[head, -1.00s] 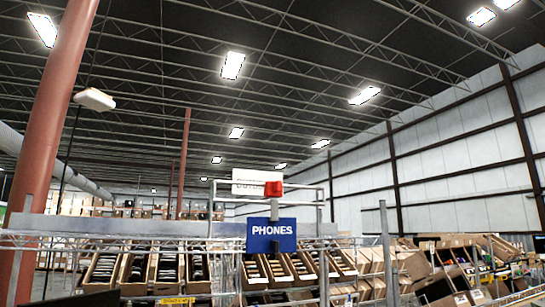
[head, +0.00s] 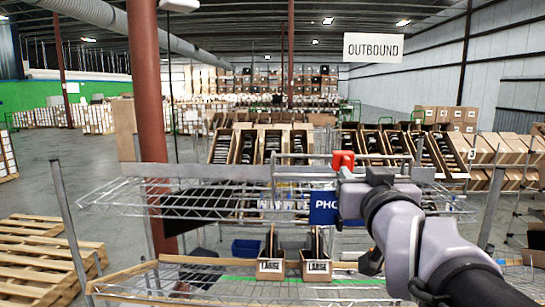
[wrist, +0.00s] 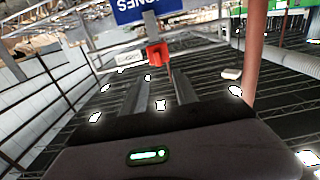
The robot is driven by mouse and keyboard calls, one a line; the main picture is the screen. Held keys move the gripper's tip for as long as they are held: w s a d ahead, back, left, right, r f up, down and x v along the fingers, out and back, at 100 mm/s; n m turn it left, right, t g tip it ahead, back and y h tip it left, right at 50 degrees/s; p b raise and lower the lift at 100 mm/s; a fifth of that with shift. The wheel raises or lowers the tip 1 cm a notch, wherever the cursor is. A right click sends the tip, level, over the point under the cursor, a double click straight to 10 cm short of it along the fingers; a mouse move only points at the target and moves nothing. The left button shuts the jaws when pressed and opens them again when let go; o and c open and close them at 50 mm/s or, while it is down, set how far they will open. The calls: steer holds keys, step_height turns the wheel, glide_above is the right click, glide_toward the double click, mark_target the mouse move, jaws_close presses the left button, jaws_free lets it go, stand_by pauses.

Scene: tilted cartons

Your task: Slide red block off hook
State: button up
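In the wrist view the picture is turned over; the red block (wrist: 156,54) is ahead, near the gap between the fingertips of my gripper (wrist: 160,82). The two fingers stand apart with space between them. I cannot tell whether they touch the block. The hook itself is not clearly seen.
Wire shelving (head: 125,195) spans the front. Two small bins marked LARGE (head: 271,266) stand on the lower shelf. Tilted cartons (head: 270,146) line the rack behind. A wooden pallet (head: 45,255) lies on the floor at left. A red column (head: 148,100) stands behind the shelf.

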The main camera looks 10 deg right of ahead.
mark_target(348, 160)
steer(key=p+x, duration=0.2)
steer(key=x, duration=0.6)
steer(key=shift+w+d+r, duration=0.1)
steer(key=shift+w, duration=0.1)
steer(key=shift+x, duration=0.75)
steer(key=shift+d, duration=0.1)
steer(key=shift+s, duration=0.1)
jaws_close()
